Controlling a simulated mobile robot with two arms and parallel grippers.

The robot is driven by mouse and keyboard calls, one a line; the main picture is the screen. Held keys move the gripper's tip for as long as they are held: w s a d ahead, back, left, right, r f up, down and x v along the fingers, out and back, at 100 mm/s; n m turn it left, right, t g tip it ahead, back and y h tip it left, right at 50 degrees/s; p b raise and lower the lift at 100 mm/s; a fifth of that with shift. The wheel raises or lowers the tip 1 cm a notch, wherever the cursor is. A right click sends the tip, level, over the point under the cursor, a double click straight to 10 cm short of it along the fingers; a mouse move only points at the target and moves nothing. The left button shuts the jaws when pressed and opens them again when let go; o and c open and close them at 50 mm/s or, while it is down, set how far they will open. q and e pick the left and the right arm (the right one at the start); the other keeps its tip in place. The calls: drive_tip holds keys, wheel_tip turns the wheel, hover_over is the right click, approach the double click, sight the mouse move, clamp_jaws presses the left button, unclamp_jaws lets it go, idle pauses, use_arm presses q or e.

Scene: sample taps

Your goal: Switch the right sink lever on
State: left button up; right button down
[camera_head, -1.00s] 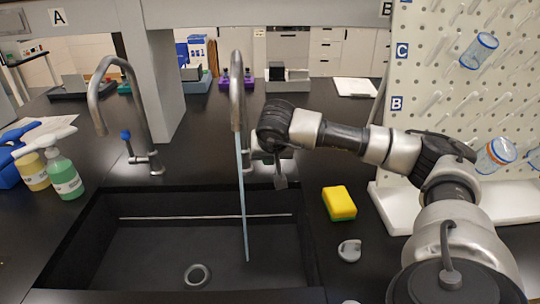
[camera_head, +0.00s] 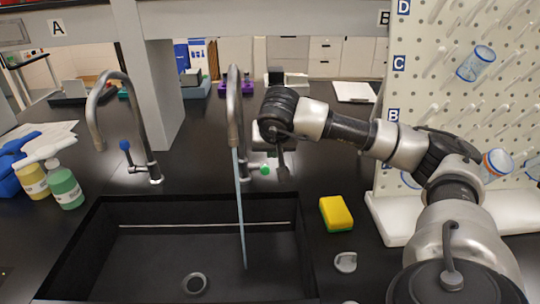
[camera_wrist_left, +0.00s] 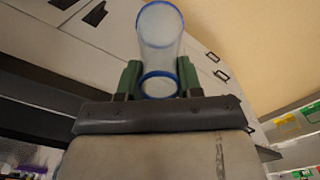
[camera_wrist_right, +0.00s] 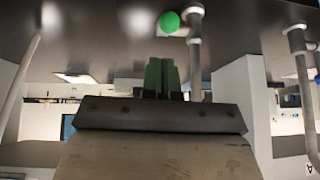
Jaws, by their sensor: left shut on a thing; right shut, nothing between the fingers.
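The right tap (camera_head: 234,105) stands behind the sink (camera_head: 75,245), and a thin blue stream of water (camera_head: 241,205) runs from its spout into the basin. Its lever has a green knob (camera_head: 265,169), pointing right in the head view. In the right wrist view the green knob (camera_wrist_right: 169,22) is just beyond the fingertips, apart from them. My right gripper (camera_head: 283,170) is shut and empty, just right of the knob; its green fingers (camera_wrist_right: 162,70) are together. My left gripper (camera_wrist_left: 160,85), outside the head view, is shut on a clear blue-rimmed beaker (camera_wrist_left: 160,30).
The left tap (camera_head: 107,92) with a blue lever knob (camera_head: 125,145) stands left. A yellow sponge (camera_head: 336,211) and a grey stopper (camera_head: 345,262) lie right of the sink. A pegboard (camera_head: 425,100) is at right. Bottles (camera_head: 66,188) stand at left.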

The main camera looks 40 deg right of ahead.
drive_tip(key=a+f+v, duration=0.1)
drive_tip(key=v, duration=0.5)
wheel_tip(320, 180, up, 4)
drive_tip(key=g+y+p, duration=0.2)
drive_tip(key=g+p, duration=0.1)
drive_tip(key=p, duration=0.5)
hover_over(267, 170)
drive_tip(key=s, duration=0.1)
drive_tip(key=p+x, duration=0.1)
drive_tip(key=x, duration=0.2)
drive_tip(key=p+x, duration=0.1)
drive_tip(key=x, duration=0.3)
drive_tip(key=p+x, duration=0.1)
drive_tip(key=x, duration=0.3)
drive_tip(key=shift+s+a+f, duration=0.2)
drive_tip(key=shift+a+f, duration=0.05)
drive_tip(key=shift+f, duration=0.05)
drive_tip(key=shift+a+f, duration=0.15)
drive_tip(key=shift+f, duration=0.6)
drive_tip(key=shift+s+a+f+b, duration=0.25)
drive_tip(key=shift+f+b, duration=0.2)
drive_tip(key=shift+b, duration=0.05)
drive_tip(key=shift+s+a+f+b, duration=0.2)
drive_tip(key=shift+s+f+b, duration=0.1)
drive_tip(key=shift+f+b, duration=0.15)
drive_tip(key=shift+r, duration=0.2)
